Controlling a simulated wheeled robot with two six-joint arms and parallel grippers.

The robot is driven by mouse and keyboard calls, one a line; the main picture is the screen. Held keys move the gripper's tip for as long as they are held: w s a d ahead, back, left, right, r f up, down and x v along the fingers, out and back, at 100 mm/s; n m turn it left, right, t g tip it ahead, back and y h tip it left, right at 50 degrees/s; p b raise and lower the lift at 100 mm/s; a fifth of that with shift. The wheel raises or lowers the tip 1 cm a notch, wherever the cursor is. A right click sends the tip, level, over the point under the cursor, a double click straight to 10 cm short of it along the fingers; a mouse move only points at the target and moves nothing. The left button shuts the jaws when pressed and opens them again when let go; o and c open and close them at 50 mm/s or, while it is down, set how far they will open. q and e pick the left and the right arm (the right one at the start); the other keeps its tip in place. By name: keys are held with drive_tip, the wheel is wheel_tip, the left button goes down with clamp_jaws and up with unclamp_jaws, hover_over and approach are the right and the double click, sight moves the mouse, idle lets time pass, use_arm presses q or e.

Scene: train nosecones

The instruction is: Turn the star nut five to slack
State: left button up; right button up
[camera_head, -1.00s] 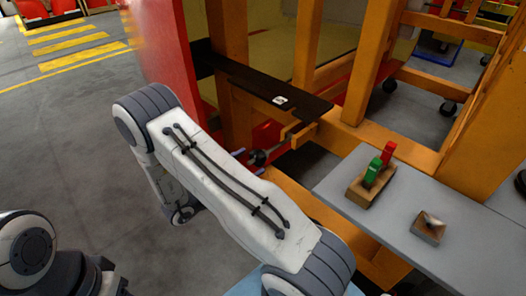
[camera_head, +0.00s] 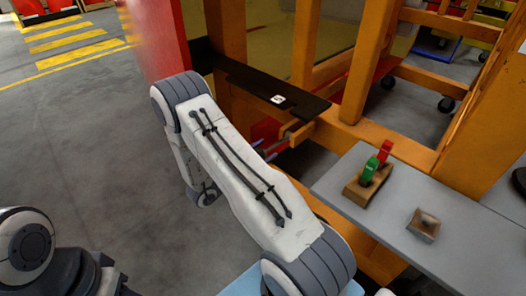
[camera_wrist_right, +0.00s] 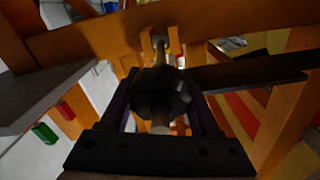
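The star nut (camera_wrist_right: 160,92) is a dark, lobed knob on a grey threaded rod, seen in the right wrist view. The rod runs away from me to a forked orange wooden bracket (camera_wrist_right: 147,48). My right gripper (camera_wrist_right: 163,88) has its dark fingers spread on either side of the star nut; the picture is too dark to show whether they touch it. In the head view my right gripper (camera_head: 266,150) shows only in part, beyond my white forearm, by the wooden bracket (camera_head: 297,134). The forearm hides most of the star nut there. My left gripper is out of view.
A grey shelf (camera_head: 455,238) at the right bears a wooden block (camera_head: 360,190) with green and red levers and a small wooden block (camera_head: 424,226). A black plate (camera_head: 255,86) lies on the orange frame (camera_head: 420,155) above the bracket. The floor at left is clear.

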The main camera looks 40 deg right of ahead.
idle(0.3)
drive_tip(key=n+p, duration=0.2)
drive_tip(key=n, duration=0.3)
drive_tip(key=shift+w+r+t, duration=0.1)
drive_tip(key=shift+w+t, duration=0.05)
drive_tip(key=shift+t, duration=0.15)
drive_tip(key=n+p, duration=0.2)
drive_tip(key=n, duration=0.4)
drive_tip(key=shift+w+t, duration=0.2)
drive_tip(key=shift+t, duration=0.2)
drive_tip(key=n+p, duration=0.1)
drive_tip(key=n, duration=0.2)
drive_tip(key=n+p, duration=0.1)
drive_tip(key=n, duration=0.1)
drive_tip(key=shift+w+a+f+n+y, duration=0.1)
drive_tip(key=shift+f+n+y, duration=0.1)
drive_tip(key=shift+n+y, duration=0.2)
drive_tip(key=n, duration=0.2)
drive_tip(key=n+p, duration=0.2)
drive_tip(key=n, duration=0.1)
drive_tip(key=shift+f+n+t, duration=0.25)
drive_tip(key=shift+n+t, duration=0.05)
drive_tip(key=shift+w, duration=0.1)
drive_tip(key=o, duration=1.4)
drive_tip(key=shift+c, duration=0.2)
